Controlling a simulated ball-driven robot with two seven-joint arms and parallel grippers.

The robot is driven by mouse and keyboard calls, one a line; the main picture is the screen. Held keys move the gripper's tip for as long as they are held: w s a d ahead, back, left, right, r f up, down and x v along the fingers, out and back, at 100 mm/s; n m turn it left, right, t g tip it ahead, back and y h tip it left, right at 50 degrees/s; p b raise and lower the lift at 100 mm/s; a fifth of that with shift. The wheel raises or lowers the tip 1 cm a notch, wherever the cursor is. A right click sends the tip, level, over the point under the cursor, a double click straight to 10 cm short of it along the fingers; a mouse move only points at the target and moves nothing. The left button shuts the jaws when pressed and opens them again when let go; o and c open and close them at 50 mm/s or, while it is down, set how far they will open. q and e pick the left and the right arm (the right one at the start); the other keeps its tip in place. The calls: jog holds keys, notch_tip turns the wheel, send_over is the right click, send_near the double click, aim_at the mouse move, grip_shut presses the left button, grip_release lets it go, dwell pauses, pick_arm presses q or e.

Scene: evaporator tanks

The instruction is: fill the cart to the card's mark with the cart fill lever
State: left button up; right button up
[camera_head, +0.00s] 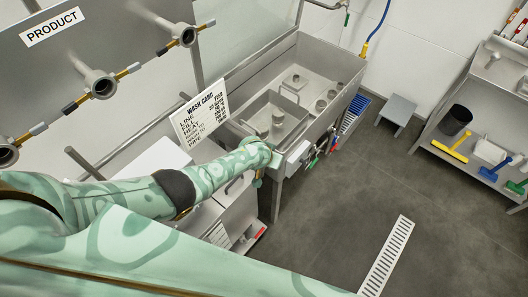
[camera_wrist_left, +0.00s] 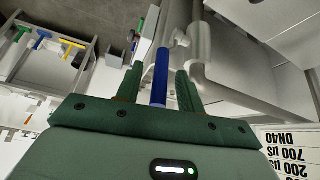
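The wash card (camera_head: 200,112), white with black print, stands at the left end of the steel wash cart (camera_head: 262,79); its fill line is too small to read surely. The cart has open basins with fittings inside; I cannot tell whether they hold water. My left gripper (camera_head: 259,180) is at the cart's near front corner, its fingers mostly hidden in the head view. In the left wrist view, a blue lever handle (camera_wrist_left: 160,78) stands between the two green fingers of the left gripper (camera_wrist_left: 159,83), with gaps on both sides. My right gripper is out of view.
More coloured handles, red (camera_head: 311,162) and green, hang along the cart's front. A steel shelf (camera_head: 440,125) with a black bucket (camera_head: 456,120) and brushes stands at right. A floor drain (camera_head: 388,255) lies in open grey floor. A PRODUCT panel (camera_head: 60,60) is upper left.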

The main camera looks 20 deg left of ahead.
pick_arm(q)
jog(key=p+v, duration=0.7)
jog(key=v, duration=0.7)
jog(key=shift+s+a+r, duration=0.15)
